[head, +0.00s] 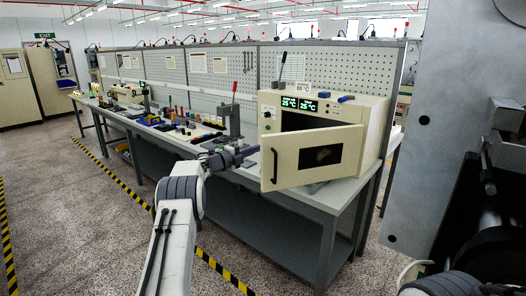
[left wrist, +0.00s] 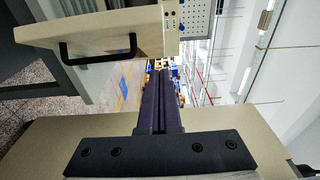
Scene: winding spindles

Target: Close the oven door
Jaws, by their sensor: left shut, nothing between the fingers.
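The cream oven (head: 384,112) stands on the right end of the workbench. Its door (head: 345,151) is open, swung out toward me, with a dark window and a black handle (head: 275,166) on its left edge. My left gripper (head: 256,149) is shut and empty, just left of the door's handle edge in the head view. In the left wrist view, the shut fingers (left wrist: 162,88) point ahead, with the door (left wrist: 95,24) and its handle (left wrist: 98,53) at the upper left. Contact with the door cannot be told. My right gripper is not in view.
The workbench (head: 300,196) carries a grey lever press (head: 235,118) left of the oven and small parts further left. A blue item (head: 346,98) lies on the oven. A pegboard (head: 345,68) stands behind. The speckled floor in front is open.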

